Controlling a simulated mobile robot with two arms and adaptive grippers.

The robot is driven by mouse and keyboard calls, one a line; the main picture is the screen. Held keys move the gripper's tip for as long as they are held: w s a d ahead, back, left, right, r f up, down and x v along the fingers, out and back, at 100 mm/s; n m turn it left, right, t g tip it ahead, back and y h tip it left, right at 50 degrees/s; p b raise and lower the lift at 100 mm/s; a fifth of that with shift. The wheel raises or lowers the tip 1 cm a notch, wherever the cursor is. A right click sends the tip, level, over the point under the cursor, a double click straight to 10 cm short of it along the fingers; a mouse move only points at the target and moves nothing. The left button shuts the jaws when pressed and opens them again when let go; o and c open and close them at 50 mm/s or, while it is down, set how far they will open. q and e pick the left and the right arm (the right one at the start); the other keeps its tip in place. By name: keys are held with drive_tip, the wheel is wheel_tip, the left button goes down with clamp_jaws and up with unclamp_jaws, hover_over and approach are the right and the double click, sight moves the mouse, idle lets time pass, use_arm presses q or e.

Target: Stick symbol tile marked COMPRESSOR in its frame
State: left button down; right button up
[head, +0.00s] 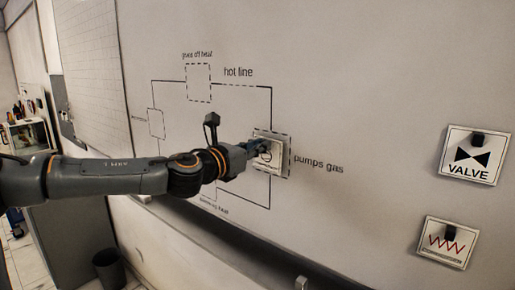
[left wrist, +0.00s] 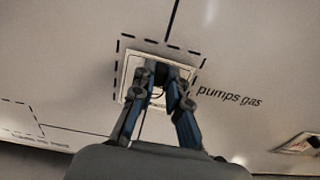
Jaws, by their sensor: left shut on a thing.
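A white square tile (head: 278,165) with a circular symbol sits at the dashed frame (head: 291,140) beside the words "pumps gas" on the whiteboard. It also shows in the left wrist view (left wrist: 130,75), inside the frame's dashes, nearer the lower part, and slightly turned. My gripper covers most of its face and its lettering cannot be read. My left gripper (head: 262,149) is shut on the tile's middle; its blue-lined fingers (left wrist: 160,90) show in the wrist view. Whether the tile touches the board cannot be told. My right gripper is not in view.
On the whiteboard (head: 360,100), a VALVE tile (head: 469,155) and a zigzag tile (head: 446,242) hang at the right. Other dashed frames, at top (head: 198,83) and left (head: 156,123), are empty. A bin (head: 109,268) and a cabinet stand at lower left.

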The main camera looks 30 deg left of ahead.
use_arm(q)
drive_tip(key=shift+w+b, duration=0.45)
drive_tip(key=shift+w, duration=0.15)
idle(0.3)
drive_tip(key=c, duration=1.4)
unclamp_jaws()
drive_tip(key=shift+c, duration=0.2)
drive_tip(key=shift+o, duration=0.9)
drive_tip(key=shift+s, duration=0.15)
drive_tip(key=o, duration=0.6)
drive_tip(key=shift+c, duration=0.2)
